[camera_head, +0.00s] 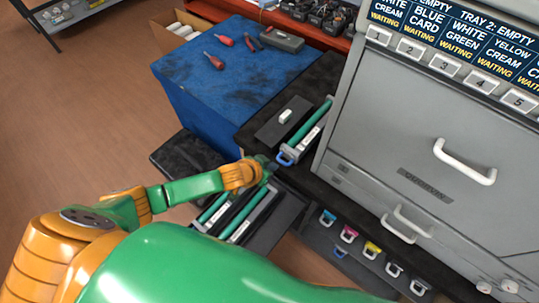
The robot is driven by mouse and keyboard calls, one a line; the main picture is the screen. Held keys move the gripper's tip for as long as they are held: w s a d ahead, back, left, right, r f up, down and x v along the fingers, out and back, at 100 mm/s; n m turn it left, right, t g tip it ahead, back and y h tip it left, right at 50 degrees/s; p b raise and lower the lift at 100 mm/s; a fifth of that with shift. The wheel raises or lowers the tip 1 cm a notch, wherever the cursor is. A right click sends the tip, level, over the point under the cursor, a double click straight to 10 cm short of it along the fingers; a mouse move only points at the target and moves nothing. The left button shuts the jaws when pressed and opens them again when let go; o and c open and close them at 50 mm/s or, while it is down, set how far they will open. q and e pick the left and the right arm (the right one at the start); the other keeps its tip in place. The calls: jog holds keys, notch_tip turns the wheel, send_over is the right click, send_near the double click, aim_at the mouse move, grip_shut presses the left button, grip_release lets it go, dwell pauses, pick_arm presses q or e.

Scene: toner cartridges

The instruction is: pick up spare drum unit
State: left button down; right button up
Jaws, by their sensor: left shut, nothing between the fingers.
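A drum unit (307,138) with a green roller, a grey frame and a blue handle (286,158) lies on a dark surface beside the printer. More green-rollered units (236,216) lie in a dark tray below, partly hidden by my arm. I cannot tell by looks which one is the spare. My left gripper (271,167) is small and dark in this view. It is shut and empty just left of the blue handle; whether it touches the handle is unclear. My right gripper is not in view.
The grey printer (400,130) stands close on the right, with coloured cartridge handles (348,233) low on its front. A blue worktable (215,80) with red-handled tools stands behind. A dark plate with a white knob (286,116) lies beside the drum unit. Open floor is at left.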

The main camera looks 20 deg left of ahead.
pick_arm(q)
jog(key=s+a, duration=0.4)
jog(key=s, duration=0.7)
jog(key=shift+s+b, duration=0.2)
jog(key=shift+b, duration=0.25)
jog(key=c, duration=1.6)
grip_release()
